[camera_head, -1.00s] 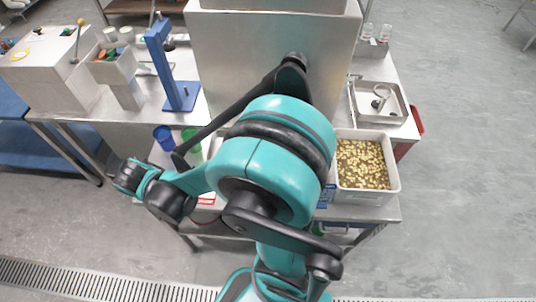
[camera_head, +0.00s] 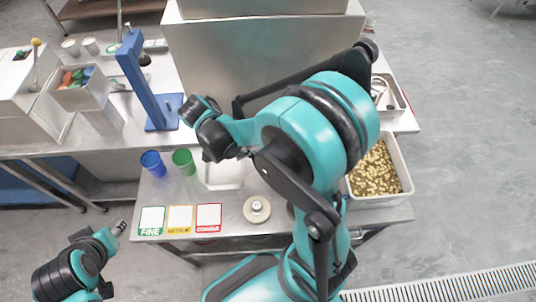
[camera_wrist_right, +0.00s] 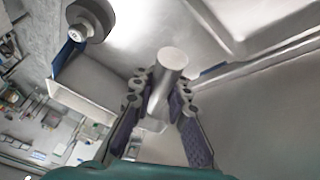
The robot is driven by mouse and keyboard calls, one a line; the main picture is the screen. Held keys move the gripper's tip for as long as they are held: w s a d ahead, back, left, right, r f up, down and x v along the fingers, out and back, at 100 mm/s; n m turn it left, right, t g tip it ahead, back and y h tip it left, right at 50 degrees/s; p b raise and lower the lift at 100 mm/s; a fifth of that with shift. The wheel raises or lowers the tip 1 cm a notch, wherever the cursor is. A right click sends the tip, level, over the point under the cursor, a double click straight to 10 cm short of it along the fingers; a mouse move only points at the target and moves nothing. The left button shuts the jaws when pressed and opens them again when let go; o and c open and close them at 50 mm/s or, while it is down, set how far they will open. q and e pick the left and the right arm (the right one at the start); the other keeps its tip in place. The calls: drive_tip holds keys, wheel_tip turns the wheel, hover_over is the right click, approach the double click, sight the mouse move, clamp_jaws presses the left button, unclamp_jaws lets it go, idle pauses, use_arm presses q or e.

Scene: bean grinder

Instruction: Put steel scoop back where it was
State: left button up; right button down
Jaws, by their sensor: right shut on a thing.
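In the right wrist view my right gripper (camera_wrist_right: 160,88) is shut on a grey metal cylinder (camera_wrist_right: 173,62), which looks like the handle of the steel scoop. The scoop's bowl cannot be made out. In the head view my right arm crosses the middle, and its fingers and the held piece are hidden there. My left arm shows at the lower left with a small grey tip (camera_head: 118,228). Its fingers are too small to tell open from shut, and it is beside the bench, away from the scoop.
A bin of pale pieces (camera_head: 378,172) stands at the bench's right. Behind it is a steel tray (camera_head: 397,100), partly hidden. Blue (camera_head: 152,163) and green (camera_head: 183,161) cups, three label cards (camera_head: 180,219) and a round disc (camera_head: 257,208) occupy the front. A blue stand (camera_head: 138,80) rises at the left.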

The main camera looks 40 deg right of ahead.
drive_tip(key=shift+f+m, duration=0.35)
drive_tip(key=shift+m, duration=0.05)
wheel_tip(320, 180, down, 5)
drive_tip(key=shift+s+r+b, duration=0.1)
drive_tip(key=shift+r+b, duration=0.1)
drive_tip(key=shift+b, duration=1)
wheel_tip(320, 180, down, 4)
drive_tip(key=shift+f+b, duration=0.25)
drive_tip(key=shift+b, duration=0.7)
drive_tip(key=c, duration=2)
unclamp_jaws()
drive_tip(key=shift+f, duration=0.2)
drive_tip(key=o, duration=0.5)
drive_tip(key=shift+r, duration=0.1)
